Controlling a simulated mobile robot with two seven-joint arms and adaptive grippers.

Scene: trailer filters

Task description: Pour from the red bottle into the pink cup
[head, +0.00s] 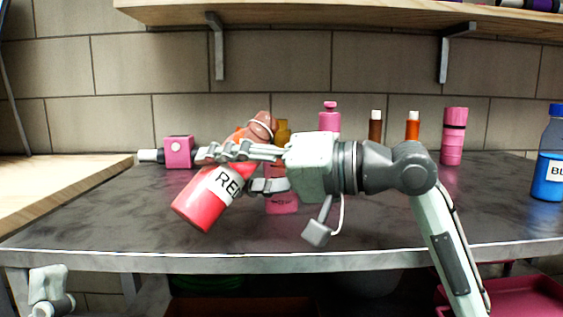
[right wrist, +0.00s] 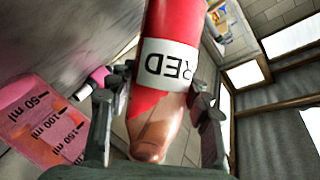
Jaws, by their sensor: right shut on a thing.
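The red bottle (head: 204,200) has a white label with black letters. My right gripper (head: 240,168) is shut around it above the table. The bottle is tilted, with its base low at left and its brownish-red neck end high at right. In the right wrist view the bottle (right wrist: 190,25) sits between the fingers (right wrist: 160,95), label upside down. A pink, see-through container with ml marks, apparently the pink cup (right wrist: 45,125), is at left there. In the head view the cup (head: 283,204) stands on the table, partly hidden behind the gripper.
The dark table (head: 380,215) has a pink box (head: 178,151), a pink stoppered bottle (head: 329,119), two small brown and orange bottles, a pink cylinder (head: 453,138) and a blue bottle (head: 550,165). A shelf (head: 350,15) hangs above. The table's front right is clear.

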